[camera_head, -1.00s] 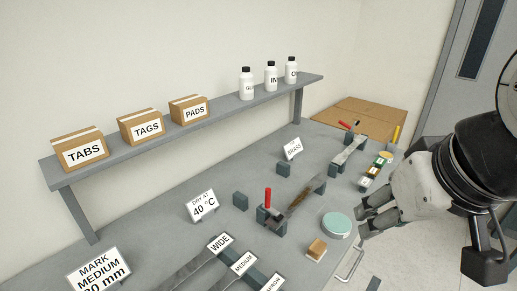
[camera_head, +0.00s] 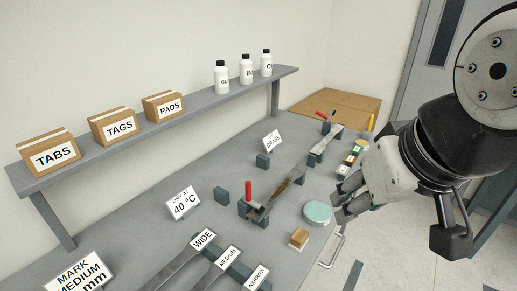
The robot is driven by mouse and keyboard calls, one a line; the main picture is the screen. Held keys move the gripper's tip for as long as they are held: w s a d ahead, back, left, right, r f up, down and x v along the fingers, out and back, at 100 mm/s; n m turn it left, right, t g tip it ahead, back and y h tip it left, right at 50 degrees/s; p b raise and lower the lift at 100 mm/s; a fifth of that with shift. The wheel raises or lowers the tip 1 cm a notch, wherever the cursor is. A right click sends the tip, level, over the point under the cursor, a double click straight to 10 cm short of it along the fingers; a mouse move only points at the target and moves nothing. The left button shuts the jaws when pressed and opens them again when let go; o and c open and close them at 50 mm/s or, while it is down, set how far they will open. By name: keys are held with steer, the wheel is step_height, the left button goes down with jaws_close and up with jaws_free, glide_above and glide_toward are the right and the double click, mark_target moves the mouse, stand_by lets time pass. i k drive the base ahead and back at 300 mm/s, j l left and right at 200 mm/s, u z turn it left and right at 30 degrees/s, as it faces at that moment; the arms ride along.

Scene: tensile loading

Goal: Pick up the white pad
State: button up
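Several small pads or blocks lie in a short row at the right side of the grey bench, with green, white and yellowish faces (camera_head: 349,160). They are too small to tell surely which is the white pad. A tan block with a white lower layer (camera_head: 298,239) lies nearer the front edge. My gripper (camera_head: 341,199) comes in from the right, just in front of the row and right of a round teal-topped dish (camera_head: 317,213). Its fingers look spread, with nothing visible between them.
A rusty strip (camera_head: 275,195) and a grey strip (camera_head: 326,142) rest on dark blocks, with red-handled tools beside them. Labelled strips (camera_head: 215,262) lie front left. A shelf (camera_head: 130,143) with boxes and bottles runs along the wall. A metal handle (camera_head: 331,251) juts from the bench front.

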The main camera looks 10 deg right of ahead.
mark_target(299, 239)
steer(key=k+j+z, duration=0.1)
steer(key=j+z, duration=0.15)
steer(key=z, duration=0.15)
steer(key=k+j+z, duration=0.1)
steer(key=j+z, duration=0.25)
steer(key=l, duration=0.1)
